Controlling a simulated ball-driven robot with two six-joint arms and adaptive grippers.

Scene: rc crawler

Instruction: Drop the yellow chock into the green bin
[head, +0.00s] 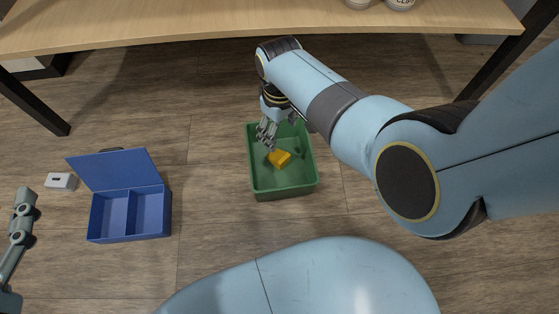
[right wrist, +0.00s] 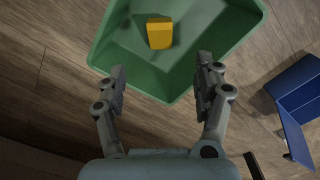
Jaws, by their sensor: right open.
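The yellow chock (head: 279,158) lies on the floor of the green bin (head: 285,192), near its middle. The right wrist view also shows the chock (right wrist: 160,34) inside the bin (right wrist: 166,92), ahead of my fingertips. My right gripper (head: 267,138) is over the bin's left back part, pointing down. In the right wrist view its two fingers (right wrist: 162,76) are spread apart with nothing between them, and the chock is clear of both. My left gripper (head: 21,215) shows only in part at the left edge of the head view, away from the bin.
A blue two-compartment box (head: 130,236) with a raised lid stands on the wooden floor left of the bin. A small grey-white block (head: 61,181) lies left of it. A wooden table (head: 200,22) with white cups (head: 400,4) stands behind. Bare floor separates box and bin.

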